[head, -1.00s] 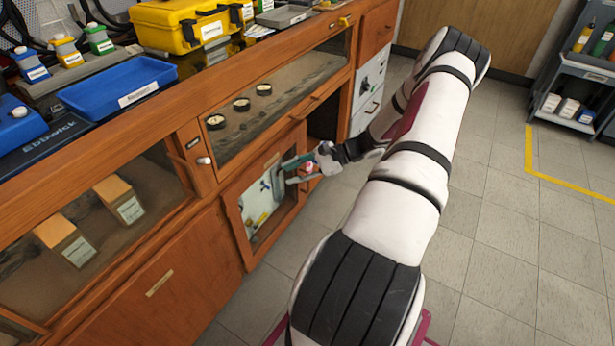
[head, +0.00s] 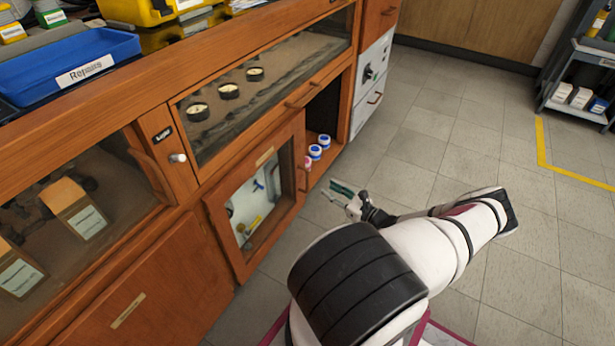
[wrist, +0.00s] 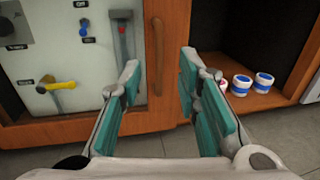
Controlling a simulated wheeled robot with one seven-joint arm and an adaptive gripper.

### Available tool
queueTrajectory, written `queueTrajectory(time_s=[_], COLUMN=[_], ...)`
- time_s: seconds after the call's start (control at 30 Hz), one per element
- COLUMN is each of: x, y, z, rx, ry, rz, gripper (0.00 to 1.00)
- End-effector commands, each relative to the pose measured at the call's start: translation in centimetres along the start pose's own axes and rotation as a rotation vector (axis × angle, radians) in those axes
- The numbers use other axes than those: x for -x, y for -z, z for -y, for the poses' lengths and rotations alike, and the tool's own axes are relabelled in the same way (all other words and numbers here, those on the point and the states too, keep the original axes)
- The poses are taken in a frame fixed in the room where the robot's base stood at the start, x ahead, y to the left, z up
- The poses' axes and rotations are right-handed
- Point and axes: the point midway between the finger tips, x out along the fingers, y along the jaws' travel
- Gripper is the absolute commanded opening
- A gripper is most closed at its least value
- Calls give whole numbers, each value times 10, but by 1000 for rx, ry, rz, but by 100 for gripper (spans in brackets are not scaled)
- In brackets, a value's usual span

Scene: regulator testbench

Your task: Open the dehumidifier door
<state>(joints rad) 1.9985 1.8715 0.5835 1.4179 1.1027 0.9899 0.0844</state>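No door label is readable as dehumidifier. A grey panel (head: 372,72) with a dark dial and a reddish handle (head: 376,98) is at the back right of the bench; I cannot tell whether it is the dehumidifier. A wooden glass-fronted door (head: 212,205) is nearer; it looks shut. Its vertical wooden handle (wrist: 157,55) shows between my fingers in the wrist view, beyond the fingertips. My gripper (head: 341,191) is open and empty, out over the floor to the right of this door, apart from it. Its teal-padded fingers (wrist: 158,82) are spread in the wrist view.
An open compartment (head: 323,105) beside the glass door holds several small blue-and-white jars (head: 315,152). Above is a glazed case (head: 290,75) with three gauges. Tiled floor (head: 440,130) to the right is clear up to a shelf cart (head: 575,100).

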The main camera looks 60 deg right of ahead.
Motion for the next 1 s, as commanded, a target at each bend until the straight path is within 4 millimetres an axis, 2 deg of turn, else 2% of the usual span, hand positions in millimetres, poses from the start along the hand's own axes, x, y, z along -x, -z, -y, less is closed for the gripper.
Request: queueTrajectory(time_s=[0.3, 0.5, 0.7, 1.0], x=[-64, -96, -112, -116], y=[2, 2, 1, 0], z=[-2, -1, -1, -1], rx=[-2, 0, 0, 0], ry=[-3, -3, -2, -2], rz=[3, 1, 1, 0], gripper=[31, 31, 31, 31])
